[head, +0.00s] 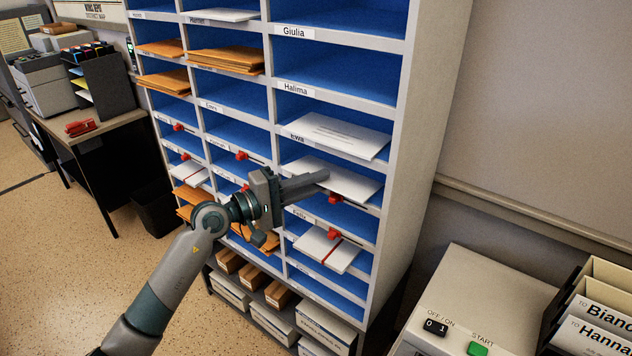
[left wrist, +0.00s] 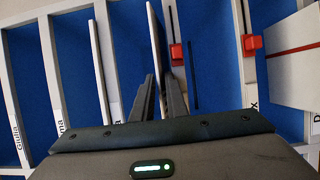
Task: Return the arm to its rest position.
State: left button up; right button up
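My left gripper (head: 318,178) is at the front of the right column of the blue-lined pigeonhole rack (head: 412,130). Its fingers point to the right, at the slot below the one marked Ewa. A white envelope (head: 350,183) lies flat in that slot, its left part hidden by the fingers. In the left wrist view the two dark fingers (left wrist: 160,80) stand apart with a narrow gap. The edge of the envelope (left wrist: 154,35) runs down into this gap; contact cannot be made out. My right gripper is not in view.
Another white envelope (head: 340,136) lies in the slot above. Red tabs (head: 333,233) stick out from several shelf lips. A machine with a green button (head: 478,348) stands at the front right, beside a file holder (head: 597,320). The floor (head: 70,250) at left is open.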

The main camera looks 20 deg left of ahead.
pick_arm(q)
jog(key=shift+s+d+f, duration=0.1)
jog(key=shift+f, duration=0.5)
jog(key=c, duration=0.3)
